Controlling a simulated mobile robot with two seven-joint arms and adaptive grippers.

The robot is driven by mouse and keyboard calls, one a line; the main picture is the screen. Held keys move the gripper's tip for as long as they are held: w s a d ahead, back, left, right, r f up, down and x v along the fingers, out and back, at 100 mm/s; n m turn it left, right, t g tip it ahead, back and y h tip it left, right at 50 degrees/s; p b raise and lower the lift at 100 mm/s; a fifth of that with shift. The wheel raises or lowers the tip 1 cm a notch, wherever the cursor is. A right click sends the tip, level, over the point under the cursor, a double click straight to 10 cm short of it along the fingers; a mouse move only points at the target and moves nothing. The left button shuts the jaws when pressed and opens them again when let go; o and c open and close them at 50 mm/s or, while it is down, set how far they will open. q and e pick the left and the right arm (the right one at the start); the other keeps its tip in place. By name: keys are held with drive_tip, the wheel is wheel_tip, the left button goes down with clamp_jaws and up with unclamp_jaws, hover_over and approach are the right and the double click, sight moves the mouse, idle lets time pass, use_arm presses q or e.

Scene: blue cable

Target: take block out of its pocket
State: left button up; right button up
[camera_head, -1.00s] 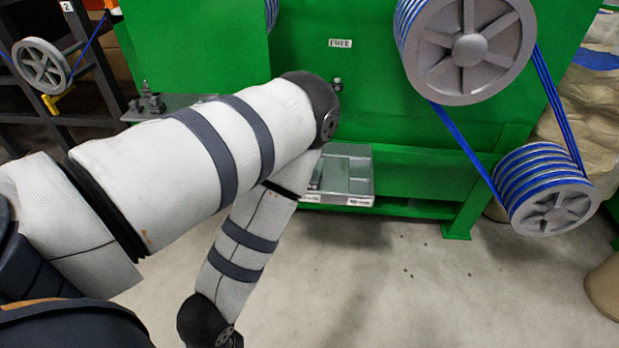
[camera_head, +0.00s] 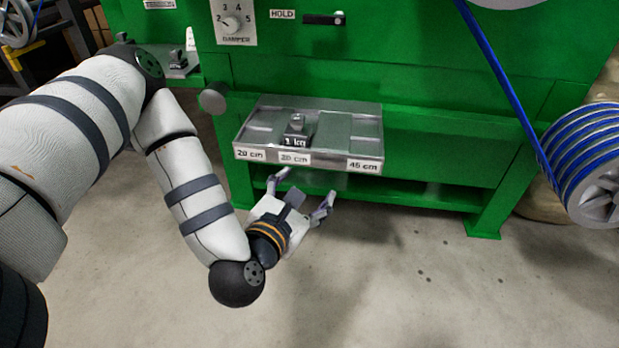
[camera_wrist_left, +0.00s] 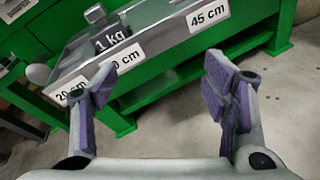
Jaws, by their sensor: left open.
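A dark metal block (camera_head: 297,134) marked "1 kg", with a knob on top, stands upright in the middle part of a grey metal tray (camera_head: 257,136). The block also shows in the left wrist view (camera_wrist_left: 109,39), at upper left beyond my fingers. My left gripper (camera_head: 303,191) is open and empty, below and in front of the tray's labelled front face. In the left wrist view my left gripper (camera_wrist_left: 161,82) has its purple pads wide apart, with the left finger covering part of the middle label. My right gripper is not in view.
The tray is fixed to a green machine (camera_head: 430,145) and has labels including "20 cm" and "45 cm". A grey round knob (camera_head: 212,101) is left of the tray. A blue-cable pulley (camera_head: 590,165) is at right. The floor in front is clear.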

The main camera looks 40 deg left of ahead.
sight(297, 130)
use_arm(q)
drive_tip(key=w+a+r+n+y+b, duration=0.1)
drive_tip(key=w+a+n, duration=0.1)
drive_tip(key=w+a, duration=0.2)
drive_tip(key=w+a+n+y+b, duration=0.1)
drive_tip(key=w+a+n, duration=0.1)
drive_tip(key=w+a, duration=0.1)
drive_tip(key=w+a+r+n+t+y+b, duration=0.1)
drive_tip(key=w+a+n+y, duration=0.1)
drive_tip(key=w+a+n, duration=0.1)
drive_tip(key=shift+w+a+r, duration=0.2)
drive_tip(key=shift+w+a, duration=0.2)
drive_tip(key=shift+a, duration=0.05)
drive_tip(key=shift+w+a+r, duration=0.15)
drive_tip(key=shift+w+a, duration=0.25)
drive_tip(key=shift+a, duration=0.05)
clamp_jaws()
drive_tip(key=shift+r, duration=0.15)
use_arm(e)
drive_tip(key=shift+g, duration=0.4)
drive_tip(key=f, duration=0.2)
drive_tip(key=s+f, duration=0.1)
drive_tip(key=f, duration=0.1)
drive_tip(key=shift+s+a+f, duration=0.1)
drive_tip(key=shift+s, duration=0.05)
